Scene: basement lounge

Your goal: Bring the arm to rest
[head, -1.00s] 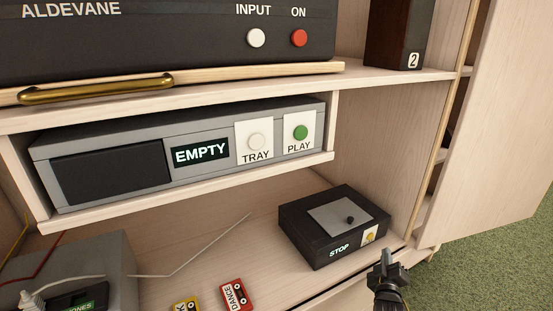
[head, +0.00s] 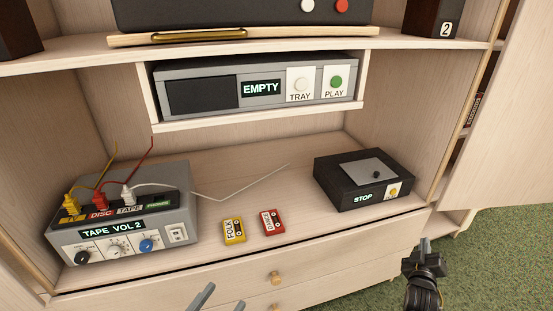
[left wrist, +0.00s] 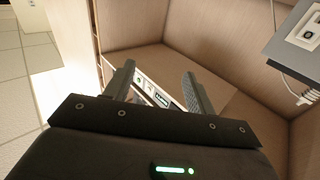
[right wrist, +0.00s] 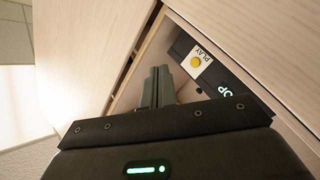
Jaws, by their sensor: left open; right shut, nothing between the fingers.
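My right gripper (head: 424,248) is at the lower right of the head view, in front of the cabinet and apart from the black STOP player. Its fingers are together and empty in the right wrist view (right wrist: 158,75). My left gripper (head: 221,298) shows only its fingertips at the bottom edge of the head view, in front of the drawers. Its two fingers stand apart with nothing held between them in the left wrist view (left wrist: 159,75). Most of the left arm is hidden below the head view.
The black player (head: 365,182), a yellow FOLK cassette (head: 234,231), a red DANCE cassette (head: 272,222) and a grey TAPE VOL 2 box (head: 122,226) with plugged cables stand on the lower shelf. A disc player (head: 215,92) reading EMPTY is above. Green carpet (head: 510,260) lies open at right.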

